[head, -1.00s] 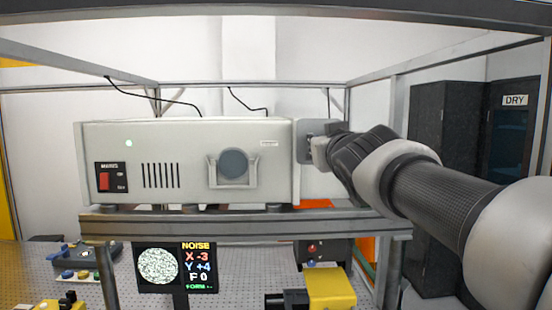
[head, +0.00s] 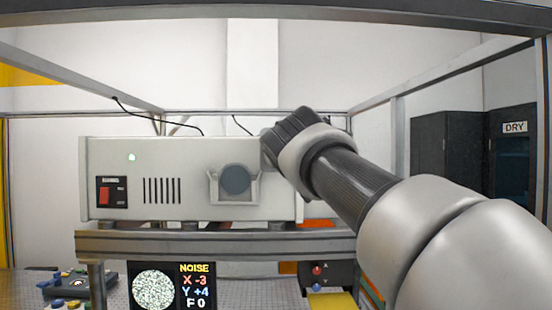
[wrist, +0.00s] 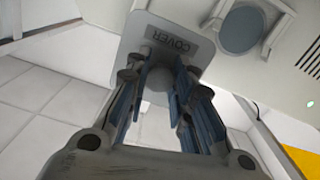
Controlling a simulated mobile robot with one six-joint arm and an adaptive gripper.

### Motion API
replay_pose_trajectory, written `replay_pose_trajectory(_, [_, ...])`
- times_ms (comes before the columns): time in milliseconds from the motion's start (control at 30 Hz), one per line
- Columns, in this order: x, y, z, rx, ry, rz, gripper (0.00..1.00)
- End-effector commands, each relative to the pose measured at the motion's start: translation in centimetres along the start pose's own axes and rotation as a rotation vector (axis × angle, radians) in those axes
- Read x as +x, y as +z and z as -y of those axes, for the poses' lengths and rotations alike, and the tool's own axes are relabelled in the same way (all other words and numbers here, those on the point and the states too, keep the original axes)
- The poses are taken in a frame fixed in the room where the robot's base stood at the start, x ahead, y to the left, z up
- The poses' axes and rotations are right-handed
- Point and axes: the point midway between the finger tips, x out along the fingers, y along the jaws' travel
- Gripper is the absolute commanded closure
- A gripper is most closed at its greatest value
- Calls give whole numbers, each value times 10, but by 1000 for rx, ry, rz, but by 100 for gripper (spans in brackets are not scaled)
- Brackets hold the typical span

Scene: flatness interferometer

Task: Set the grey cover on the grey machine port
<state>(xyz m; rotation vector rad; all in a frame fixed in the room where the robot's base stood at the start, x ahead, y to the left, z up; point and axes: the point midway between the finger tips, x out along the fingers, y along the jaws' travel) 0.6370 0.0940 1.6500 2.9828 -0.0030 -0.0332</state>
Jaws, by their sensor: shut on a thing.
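The grey cover (wrist: 150,28) is a flat plate marked COVER with a round knob. In the wrist view my gripper (wrist: 160,80) has its fingers on either side of the knob, shut on it. The grey machine port (head: 235,180) is a round dark disc in a U-shaped bracket on the front of the pale machine. It also shows in the wrist view (wrist: 242,30), to the right of the cover and apart from it. In the head view my gripper is up and right of the port, and my arm hides most of the cover.
The pale machine housing (head: 120,185) has a red switch (head: 104,195) and vents at left. It stands on a metal shelf (head: 200,243). A screen (head: 170,288) is below. Frame beams (head: 440,75) run overhead and at right. A dark cabinet (head: 515,150) is at far right.

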Motion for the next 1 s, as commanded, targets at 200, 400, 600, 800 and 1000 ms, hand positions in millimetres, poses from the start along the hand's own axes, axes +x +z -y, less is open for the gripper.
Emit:
replay_pose_trajectory(200, [7, -5, 22, 1, -3, -1, 99])
replay_pose_trajectory(400, [14, -9, 40, 0, -2, 0, 99])
replay_pose_trajectory(600, [20, -14, 59, 0, -2, 0, 99])
replay_pose_trajectory(800, [26, -18, 77, 0, -2, 0, 99])
replay_pose_trajectory(1000, [33, -23, 96, 0, -2, 1, 99])
